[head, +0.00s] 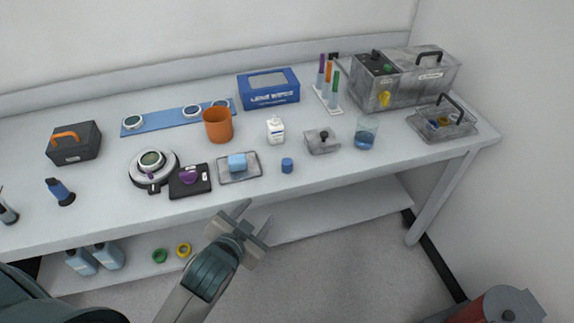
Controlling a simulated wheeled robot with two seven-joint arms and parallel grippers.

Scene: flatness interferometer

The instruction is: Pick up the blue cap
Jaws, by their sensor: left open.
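The blue cap (287,165) is a small, short blue cylinder. My left gripper (257,222) is open and empty. In the picture it is below and left of the cap, over the floor in front of the table edge, clearly apart from the cap. My right gripper does not show.
A grey metal block (321,142) and a glass beaker (366,134) stand to the right. A white bottle (275,130) stands behind. The table front (330,170) beside the cap is clear.

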